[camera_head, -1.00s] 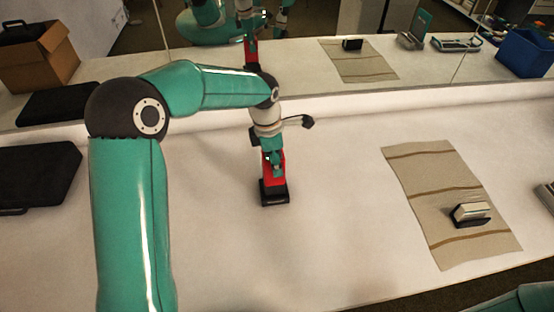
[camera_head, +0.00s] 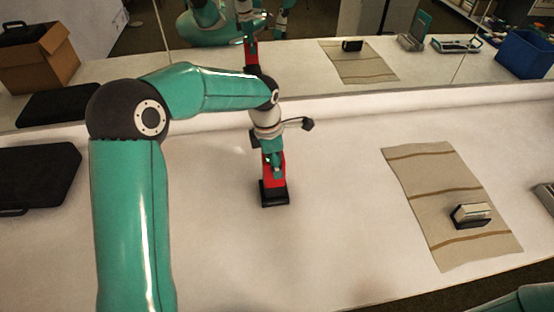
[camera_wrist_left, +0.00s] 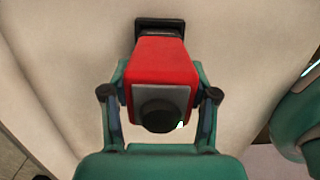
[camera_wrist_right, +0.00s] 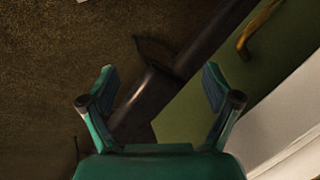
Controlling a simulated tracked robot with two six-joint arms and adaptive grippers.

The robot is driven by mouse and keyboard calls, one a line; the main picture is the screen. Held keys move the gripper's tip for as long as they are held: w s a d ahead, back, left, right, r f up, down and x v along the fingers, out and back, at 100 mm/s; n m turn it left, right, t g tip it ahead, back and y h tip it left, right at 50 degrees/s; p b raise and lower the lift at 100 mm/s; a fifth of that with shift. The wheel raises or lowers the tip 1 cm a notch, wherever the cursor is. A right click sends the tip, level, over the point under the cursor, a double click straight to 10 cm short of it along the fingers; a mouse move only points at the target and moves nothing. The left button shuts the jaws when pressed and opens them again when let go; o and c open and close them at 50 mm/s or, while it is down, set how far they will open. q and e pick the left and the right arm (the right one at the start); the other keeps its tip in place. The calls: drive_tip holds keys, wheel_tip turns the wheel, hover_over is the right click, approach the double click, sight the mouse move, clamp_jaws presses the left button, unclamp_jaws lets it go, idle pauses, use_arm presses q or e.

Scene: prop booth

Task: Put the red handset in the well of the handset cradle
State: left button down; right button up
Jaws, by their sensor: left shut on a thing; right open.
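The red handset (camera_head: 273,180) stands roughly upright near the middle of the white table in the head view. My left gripper (camera_head: 272,158) is shut on it. The handset's lower end meets the black handset cradle (camera_head: 275,200); I cannot tell how deep it sits in the well, which is hidden. In the left wrist view my left gripper's fingers (camera_wrist_left: 160,97) clasp both sides of the handset (camera_wrist_left: 168,62), its black round end towards me. The cradle (camera_wrist_left: 160,25) shows at its far end. My right gripper (camera_wrist_right: 158,82) is open and empty, away from the cradle.
A striped beige mat (camera_head: 425,180) at right bears a small cream and black object (camera_head: 470,214). A black case (camera_head: 38,176) lies at left. A mirror along the back reflects a cardboard box (camera_head: 40,58) and a blue bin (camera_head: 525,55). Table between cradle and mat is clear.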

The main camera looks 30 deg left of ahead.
use_arm(q)
drive_tip(key=shift+f+b, duration=0.5)
drive_tip(key=shift+f, duration=1)
use_arm(e)
drive_tip(key=shift+f, duration=1.4)
use_arm(q)
drive_tip(key=shift+c, duration=1.2)
unclamp_jaws()
drive_tip(key=shift+r, duration=0.15)
use_arm(e)
drive_tip(key=shift+r, duration=0.1)
use_arm(q)
wheel_tip(320, 180, up, 5)
drive_tip(key=p, duration=0.4)
drive_tip(key=shift+s+r, duration=0.15)
drive_tip(key=shift+r, duration=0.05)
drive_tip(key=shift+r+p, duration=0.7)
drive_tip(key=shift+r, duration=0.2)
use_arm(e)
drive_tip(key=shift+s+r, duration=0.1)
drive_tip(key=shift+r, duration=2.5)
